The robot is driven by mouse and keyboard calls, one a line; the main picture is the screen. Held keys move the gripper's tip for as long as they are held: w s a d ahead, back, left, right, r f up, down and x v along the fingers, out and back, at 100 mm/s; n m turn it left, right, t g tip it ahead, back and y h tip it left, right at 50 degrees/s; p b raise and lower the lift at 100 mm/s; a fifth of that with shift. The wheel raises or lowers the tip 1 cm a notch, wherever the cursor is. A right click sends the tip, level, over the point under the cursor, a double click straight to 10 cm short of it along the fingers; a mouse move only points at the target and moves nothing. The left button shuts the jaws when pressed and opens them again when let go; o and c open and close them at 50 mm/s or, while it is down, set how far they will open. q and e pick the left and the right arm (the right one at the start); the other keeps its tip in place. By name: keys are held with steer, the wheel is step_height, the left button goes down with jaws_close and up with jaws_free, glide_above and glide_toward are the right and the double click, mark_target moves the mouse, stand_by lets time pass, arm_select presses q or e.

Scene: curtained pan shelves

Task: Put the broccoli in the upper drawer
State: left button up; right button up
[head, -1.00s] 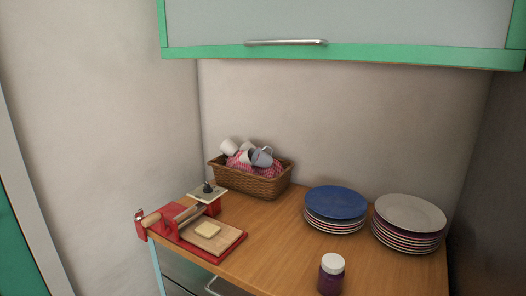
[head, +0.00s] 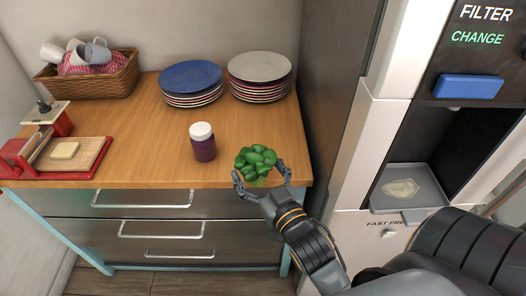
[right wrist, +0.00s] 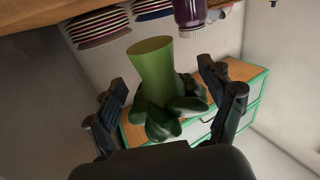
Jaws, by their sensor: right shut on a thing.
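The green broccoli (head: 256,161) is held in my right gripper (head: 261,176), over the front right edge of the wooden counter in the head view. In the right wrist view the broccoli's thick pale stem (right wrist: 153,72) points away from its dark florets, and the right gripper's fingers (right wrist: 168,98) are on both sides of it. The upper drawer (head: 220,205) is just below the countertop and looks shut, with a long metal handle (head: 140,206). My left gripper is not in view.
A purple jar (head: 204,148) with a white lid stands on the counter (head: 145,150), left of the broccoli. Blue (head: 190,76) and white (head: 258,68) plate stacks and a basket of cups (head: 100,84) stand behind. A slicer (head: 40,165) is at left. A fridge (head: 365,130) borders the right.

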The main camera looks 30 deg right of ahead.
steer(key=w+d+r+m+h, duration=0.2)
steer(key=w+d+r, duration=0.3)
steer(key=w+d, duration=0.4)
steer(key=shift+r+g+h, duration=0.15)
steer(key=shift+g+h, duration=0.15)
steer(key=shift+h, duration=0.1)
steer(key=shift+w, duration=0.1)
step_height(320, 180, down, 5)
steer(key=shift+f, duration=0.1)
step_height(320, 180, down, 4)
steer(key=shift+f, duration=0.25)
steer(key=shift+f, duration=0.15)
steer(key=o, duration=1.4)
